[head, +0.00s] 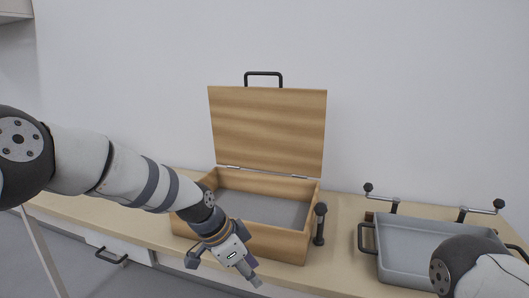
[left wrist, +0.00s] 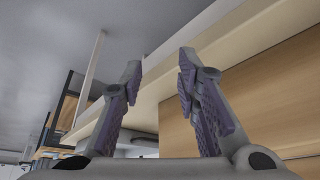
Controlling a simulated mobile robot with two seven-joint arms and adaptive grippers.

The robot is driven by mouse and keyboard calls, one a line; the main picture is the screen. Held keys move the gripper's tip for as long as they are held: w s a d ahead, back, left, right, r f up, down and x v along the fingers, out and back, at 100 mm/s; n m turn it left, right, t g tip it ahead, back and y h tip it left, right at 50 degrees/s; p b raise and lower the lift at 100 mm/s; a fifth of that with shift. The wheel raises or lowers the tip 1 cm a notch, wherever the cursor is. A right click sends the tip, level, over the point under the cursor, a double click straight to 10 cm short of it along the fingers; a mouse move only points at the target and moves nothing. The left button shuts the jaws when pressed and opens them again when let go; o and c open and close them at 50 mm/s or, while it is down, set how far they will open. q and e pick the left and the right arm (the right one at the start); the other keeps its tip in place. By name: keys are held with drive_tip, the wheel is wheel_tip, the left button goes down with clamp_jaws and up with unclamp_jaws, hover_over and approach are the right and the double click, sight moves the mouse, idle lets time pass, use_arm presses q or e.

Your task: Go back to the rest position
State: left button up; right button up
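My left gripper (head: 228,272) is in front of the open wooden box in the head view, near the counter's front edge. In the left wrist view its two fingers (left wrist: 160,85) stand apart with nothing between them. The wooden box (head: 275,240) sits on the counter with its lid (head: 268,130) raised, and its grey inside looks empty where I can see it. My right arm (head: 475,268) shows only in part at the lower right of the head view. Its gripper is out of the picture.
A grey tray (head: 400,273) with dark handles stands on the counter (head: 345,262) at the right, with two black-knobbed levers behind it. A dark upright handle (head: 320,224) is at the box's right side. A strip of counter between box and tray is clear. A white wall stands behind.

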use_arm(q)
drive_tip(key=s+a+f+n+g+y, duration=0.1)
drive_tip(key=s+a+f+n, duration=0.2)
drive_tip(key=s+f, duration=0.6)
drive_tip(key=s+a+f+n+g+y, duration=0.1)
drive_tip(key=s+a+f+n, duration=0.25)
drive_tip(key=s+f, duration=0.6)
drive_tip(key=s+a+n+g+y, duration=0.1)
drive_tip(key=s+a+n, duration=0.2)
drive_tip(key=s, duration=1.1)
drive_tip(key=s+a+n+g+y, duration=0.1)
drive_tip(key=s+a+n, duration=0.3)
drive_tip(key=s+a, duration=0.5)
drive_tip(key=s, duration=0.5)
drive_tip(key=shift+a+f+g+y, duration=0.15)
drive_tip(key=shift+a+g+y, duration=0.15)
drive_tip(key=shift+g, duration=0.1)
drive_tip(key=shift+w, duration=0.1)
